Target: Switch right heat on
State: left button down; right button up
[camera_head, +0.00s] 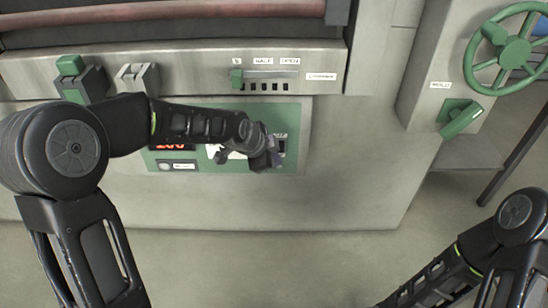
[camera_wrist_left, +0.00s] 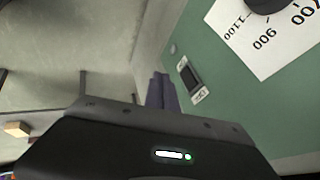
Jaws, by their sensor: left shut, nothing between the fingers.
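The green control panel (camera_head: 293,112) is on the front of the grey machine, partly hidden by my left arm. A dark rocker switch (camera_wrist_left: 189,75) with a small white label sits on it beside a temperature dial plate (camera_wrist_left: 248,38) in the left wrist view. The label is too small to read, and I cannot tell the switch's position. My left gripper (camera_head: 273,157) is shut and empty in front of the panel's right part. In the left wrist view its fingertips (camera_wrist_left: 160,77) appear just beside the switch; I cannot tell whether they touch anything. My right gripper is out of view.
Above the panel is a slider with a green knob (camera_head: 237,77). Two levers, one green (camera_head: 70,66) and one grey (camera_head: 137,75), are at left. A green handwheel (camera_head: 514,50) and green handle (camera_head: 461,121) are at right. The floor in front is clear.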

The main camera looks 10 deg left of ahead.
pick_arm(q)
jog(key=v, duration=0.8)
jog(key=shift+s+p, duration=0.4)
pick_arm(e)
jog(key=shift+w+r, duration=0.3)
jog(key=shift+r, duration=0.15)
